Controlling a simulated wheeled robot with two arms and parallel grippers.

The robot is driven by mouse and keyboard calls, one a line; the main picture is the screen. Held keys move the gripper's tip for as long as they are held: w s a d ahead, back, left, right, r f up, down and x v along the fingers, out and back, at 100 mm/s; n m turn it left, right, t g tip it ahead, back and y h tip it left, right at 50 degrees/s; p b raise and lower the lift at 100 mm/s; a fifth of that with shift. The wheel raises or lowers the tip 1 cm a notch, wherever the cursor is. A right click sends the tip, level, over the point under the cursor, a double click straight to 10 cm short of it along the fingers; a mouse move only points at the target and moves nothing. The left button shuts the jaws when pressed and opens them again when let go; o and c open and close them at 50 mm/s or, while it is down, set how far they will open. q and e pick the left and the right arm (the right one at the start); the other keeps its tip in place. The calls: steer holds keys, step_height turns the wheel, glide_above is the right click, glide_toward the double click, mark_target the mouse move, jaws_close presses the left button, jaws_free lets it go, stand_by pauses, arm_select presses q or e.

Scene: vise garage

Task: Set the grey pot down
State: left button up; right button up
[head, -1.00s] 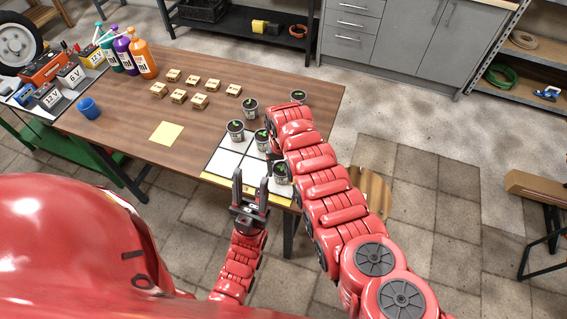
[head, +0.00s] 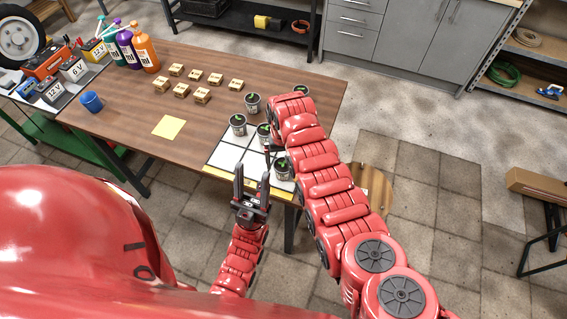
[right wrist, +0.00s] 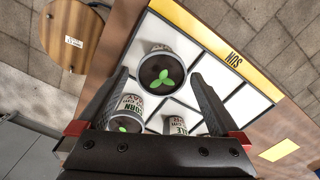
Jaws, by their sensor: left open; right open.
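Several grey pots with green sprouts stand at the table's right end. In the head view one pot (head: 283,168) stands on the white gridded mat (head: 227,155), beside my right arm. Others (head: 238,124) stand behind it. Two more pots (right wrist: 125,108) show nearer the palm. My left gripper (head: 251,180) is open and empty, at the table's front edge.
Several small wooden blocks (head: 202,95), a yellow note (head: 168,127) and a blue cup (head: 92,102) lie left of the mat. Bottles (head: 147,55) stand at the far left. A round wooden stool (head: 374,188) stands right of the table. The table's middle is mostly clear.

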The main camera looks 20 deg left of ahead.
mark_target(284, 164)
step_height(284, 164, up, 7)
steer(key=shift+r+b, duration=0.15)
steer(key=shift+b, duration=1.05)
step_height(284, 164, up, 3)
steer(key=p, duration=0.2)
steer(key=shift+r+p, duration=0.15)
steer(key=shift+p, duration=0.15)
